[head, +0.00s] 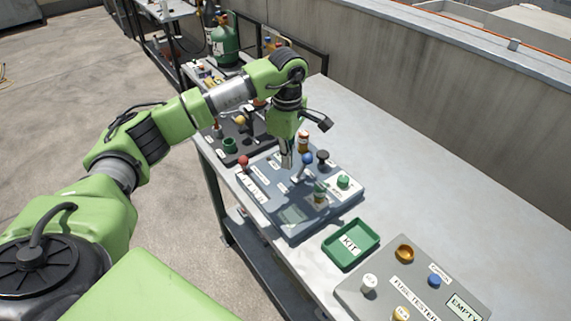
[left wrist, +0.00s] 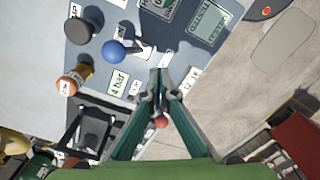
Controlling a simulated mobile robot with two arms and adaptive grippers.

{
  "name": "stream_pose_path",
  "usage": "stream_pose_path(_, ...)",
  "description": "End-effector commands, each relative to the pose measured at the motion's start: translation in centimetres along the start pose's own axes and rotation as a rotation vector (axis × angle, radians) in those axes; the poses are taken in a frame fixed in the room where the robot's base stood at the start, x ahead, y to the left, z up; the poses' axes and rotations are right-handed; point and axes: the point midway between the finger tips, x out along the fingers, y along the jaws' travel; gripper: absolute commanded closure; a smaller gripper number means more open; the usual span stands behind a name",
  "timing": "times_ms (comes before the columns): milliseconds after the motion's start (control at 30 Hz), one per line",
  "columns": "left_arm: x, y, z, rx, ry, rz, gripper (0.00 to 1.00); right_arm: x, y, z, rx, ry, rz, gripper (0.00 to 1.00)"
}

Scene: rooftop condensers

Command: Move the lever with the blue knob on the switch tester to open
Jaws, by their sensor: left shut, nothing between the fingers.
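The switch tester (head: 285,222) is a blue-grey panel on the table. Its lever with the blue knob (head: 307,158) stands tilted on a pale shaft; the blue knob (left wrist: 113,51) also shows in the left wrist view, left of the fingertips. My left gripper (head: 287,164) points down over the panel, just left of the blue knob and apart from it. In the left wrist view the left gripper (left wrist: 158,84) has its fingertips together with nothing between them. The lever's end-position labels are too small to read. My right gripper is out of view.
A green KIT tray (head: 336,259) and a fuse tester (head: 380,294) lie nearer. The table's right side (head: 430,195) is clear.

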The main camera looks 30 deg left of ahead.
Motion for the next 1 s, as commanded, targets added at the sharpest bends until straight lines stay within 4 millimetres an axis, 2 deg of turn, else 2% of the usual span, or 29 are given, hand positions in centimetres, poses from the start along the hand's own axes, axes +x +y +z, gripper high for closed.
stream_pose_path(33,-0.8,0.0,0.0,0.0,0.0,0.001,1.0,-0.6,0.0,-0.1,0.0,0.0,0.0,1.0)
stream_pose_path(600,-5.3,0.0,0.0,0.0,0.001,0.001,1.0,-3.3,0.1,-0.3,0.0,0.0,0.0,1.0)
stream_pose_path(1000,-5.6,0.0,0.0,0.0,0.001,0.0,1.0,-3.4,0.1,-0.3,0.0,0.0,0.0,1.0)
